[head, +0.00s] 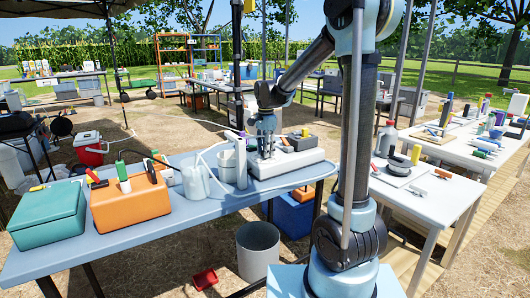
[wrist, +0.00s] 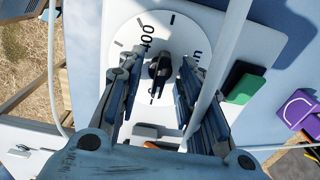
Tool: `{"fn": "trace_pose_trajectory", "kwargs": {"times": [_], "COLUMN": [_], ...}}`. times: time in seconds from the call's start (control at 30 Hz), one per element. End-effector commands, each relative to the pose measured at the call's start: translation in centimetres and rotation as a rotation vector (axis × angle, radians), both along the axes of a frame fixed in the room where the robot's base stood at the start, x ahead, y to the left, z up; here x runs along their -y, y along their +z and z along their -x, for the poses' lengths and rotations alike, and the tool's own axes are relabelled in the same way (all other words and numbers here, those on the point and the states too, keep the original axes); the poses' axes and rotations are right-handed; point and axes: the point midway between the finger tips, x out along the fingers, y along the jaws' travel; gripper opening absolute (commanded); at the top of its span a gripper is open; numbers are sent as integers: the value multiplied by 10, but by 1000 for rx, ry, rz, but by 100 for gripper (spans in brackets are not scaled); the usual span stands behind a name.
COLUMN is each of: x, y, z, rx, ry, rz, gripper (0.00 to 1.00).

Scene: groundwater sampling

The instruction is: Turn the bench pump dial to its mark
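The bench pump (head: 290,168) is a pale flat box on the blue-grey bench. In the wrist view its dial face (wrist: 142,33) is a white disc with black tick marks and printed figures. The dark dial knob (wrist: 160,70) stands near the middle of this disc. My gripper (head: 265,152) points down over the pump in the head view. In the wrist view my gripper (wrist: 159,67) has its fingers apart, one on each side of the knob, with gaps visible. I cannot tell how far the fingertips are above the face. The gripper hides the dial in the head view.
A green block (wrist: 246,82) lies right of the dial. Thin pale tubes pass near my fingers. A bucket (head: 258,250) stands below.

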Motion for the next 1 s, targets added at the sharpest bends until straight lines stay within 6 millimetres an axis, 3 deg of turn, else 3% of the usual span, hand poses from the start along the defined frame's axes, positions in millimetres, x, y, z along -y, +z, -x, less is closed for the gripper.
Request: {"fn": "trace_pose_trajectory", "kwargs": {"times": [0.1,0.23,0.27,0.57,1.0], "x": [0,0,0,0,0], "y": [0,0,0,0,0], "z": [0,0,0,0,0], "rx": [0,0,0,0,-1], "ry": [0,0,0,-46,-475], "rz": [0,0,0,0,1], "gripper": [31,2,0,0,0]}}
